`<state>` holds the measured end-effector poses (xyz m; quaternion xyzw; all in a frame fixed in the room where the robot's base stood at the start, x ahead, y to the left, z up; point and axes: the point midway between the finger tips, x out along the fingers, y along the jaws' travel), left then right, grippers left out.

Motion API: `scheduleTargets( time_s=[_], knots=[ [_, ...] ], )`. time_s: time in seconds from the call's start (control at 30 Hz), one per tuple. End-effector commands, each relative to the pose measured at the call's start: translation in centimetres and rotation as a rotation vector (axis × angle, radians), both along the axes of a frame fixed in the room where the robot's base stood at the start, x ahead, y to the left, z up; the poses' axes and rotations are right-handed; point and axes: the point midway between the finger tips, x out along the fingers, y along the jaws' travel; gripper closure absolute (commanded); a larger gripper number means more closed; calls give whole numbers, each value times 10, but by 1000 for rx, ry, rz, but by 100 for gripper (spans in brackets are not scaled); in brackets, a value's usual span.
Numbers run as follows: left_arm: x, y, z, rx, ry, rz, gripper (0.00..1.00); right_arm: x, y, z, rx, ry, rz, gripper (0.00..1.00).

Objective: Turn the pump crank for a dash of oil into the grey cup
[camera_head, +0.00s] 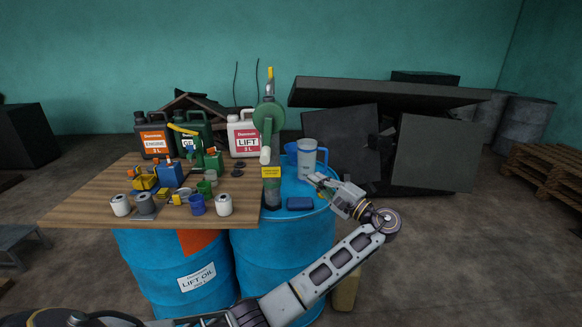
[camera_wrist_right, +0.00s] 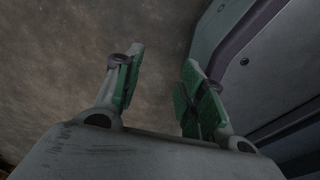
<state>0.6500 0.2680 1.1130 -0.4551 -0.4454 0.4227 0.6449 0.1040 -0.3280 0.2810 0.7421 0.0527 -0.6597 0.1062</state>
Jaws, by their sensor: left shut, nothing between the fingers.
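My left gripper (camera_head: 316,181) is shut and empty, over the right side of the blue drum, just below the clear jug and right of the pump. My right gripper (camera_wrist_right: 162,62) is open and empty in the right wrist view, with floor behind it.
The wooden table (camera_head: 85,205) holds several cups, tools and oil canisters. Dark panels (camera_head: 435,153) stand behind. Open floor lies at the right.

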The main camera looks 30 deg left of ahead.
Motion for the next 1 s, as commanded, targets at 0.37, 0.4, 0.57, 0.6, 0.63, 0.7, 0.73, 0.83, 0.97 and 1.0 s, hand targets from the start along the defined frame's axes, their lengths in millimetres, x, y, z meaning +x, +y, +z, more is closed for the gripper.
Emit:
scheduleTargets(
  time_s=[0.37, 0.4, 0.57, 0.6, 0.63, 0.7, 0.73, 0.83, 0.97, 1.0],
  knots=[
    [6, 25, 6, 1, 0, 0, 100, -2, 8, 4, 8, 3, -1, 60],
    [7, 30, 7, 1, 0, 1, 100, -2, 8, 5, 9, 3, -1, 60],
    [13, 50, 11, 0, -1, 1, 100, -4, 8, 8, 8, 5, -1, 60],
    [14, 55, 12, 1, 0, 1, 100, -4, 8, 9, 8, 6, -1, 60],
    [15, 59, 13, 1, -1, 2, 100, -5, 8, 9, 9, 6, -1, 60],
    [17, 67, 14, 0, -1, 1, 100, -5, 9, 11, 9, 7, -1, 60],
    [18, 71, 15, 0, -1, 1, 100, -6, 9, 11, 10, 7, -1, 60],
    [21, 84, 18, 1, 0, 1, 100, -7, 11, 13, 12, 9, -1, 60],
    [23, 99, 21, 1, 1, 0, 100, -9, 14, 16, 14, 11, -1, 60],
    [20, 102, 22, 1, 0, 0, 100, -10, 15, 17, 16, 12, -2, 60]
  ],
)
